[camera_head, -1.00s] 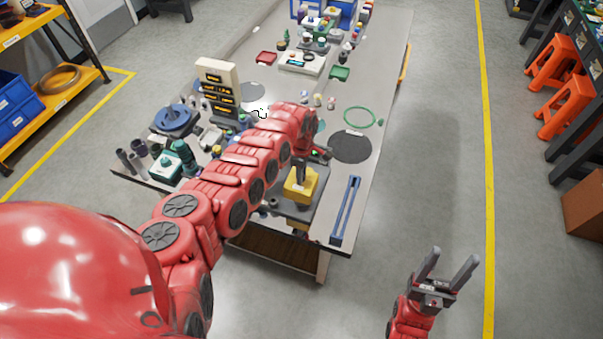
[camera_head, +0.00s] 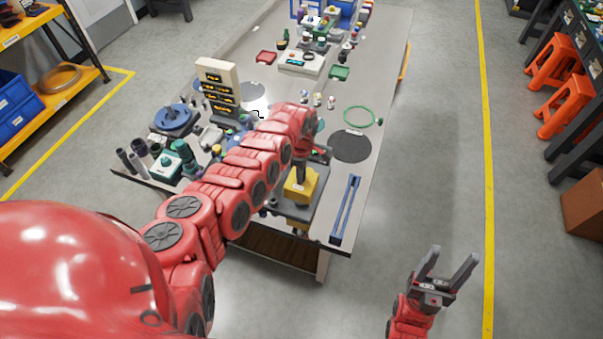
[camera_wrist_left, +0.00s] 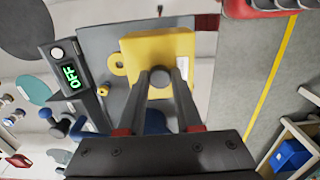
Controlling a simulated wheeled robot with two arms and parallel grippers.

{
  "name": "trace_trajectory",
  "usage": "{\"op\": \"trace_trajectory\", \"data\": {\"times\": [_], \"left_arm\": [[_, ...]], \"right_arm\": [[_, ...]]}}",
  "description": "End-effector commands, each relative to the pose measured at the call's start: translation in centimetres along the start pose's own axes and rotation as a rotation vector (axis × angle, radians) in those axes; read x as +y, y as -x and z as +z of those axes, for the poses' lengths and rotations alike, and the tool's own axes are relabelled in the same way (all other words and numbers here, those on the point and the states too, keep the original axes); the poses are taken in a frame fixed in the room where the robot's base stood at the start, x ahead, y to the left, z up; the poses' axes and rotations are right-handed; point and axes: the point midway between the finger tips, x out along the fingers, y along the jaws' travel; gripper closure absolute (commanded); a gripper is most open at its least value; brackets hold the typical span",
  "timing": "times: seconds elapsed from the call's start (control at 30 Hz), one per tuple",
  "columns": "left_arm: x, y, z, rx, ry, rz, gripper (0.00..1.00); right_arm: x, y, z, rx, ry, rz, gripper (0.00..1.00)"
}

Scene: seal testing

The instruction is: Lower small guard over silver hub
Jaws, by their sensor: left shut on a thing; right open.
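The small guard is a yellow block (camera_head: 300,190) at the near end of the bench, on or just above a grey plate. In the left wrist view the yellow guard (camera_wrist_left: 185,45) has a round dark knob (camera_wrist_left: 160,77) facing the camera. My left gripper (camera_head: 301,163) reaches down over the guard, and its fingertips (camera_wrist_left: 161,82) are closed around the knob. The silver hub cannot be seen; the guard and gripper may cover it. My right gripper (camera_head: 446,264) is open and empty, out over the floor right of the bench.
A blue rail (camera_head: 345,210), a dark round mat (camera_head: 350,147) and a green ring (camera_head: 359,117) lie to the right. Several small parts crowd the bench's left side.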

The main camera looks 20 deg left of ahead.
Motion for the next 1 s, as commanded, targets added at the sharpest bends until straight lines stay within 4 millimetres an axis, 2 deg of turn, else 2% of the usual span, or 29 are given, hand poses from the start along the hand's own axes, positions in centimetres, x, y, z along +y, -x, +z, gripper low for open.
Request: {"op": "trace_trajectory", "data": {"times": [0.8, 1.0], "left_arm": [[0.1, -2.2, 0.0, 0.0, -0.001, 0.003, 1.0], [0.1, -2.2, 0.0, 0.0, -0.001, 0.002, 1.0]], "right_arm": [[-0.1, 2.0, 0.3, 0.0, 0.0, 0.0, 0.4], [-0.1, 2.0, 0.3, 0.0, 0.0, 0.0, 0.4]]}}
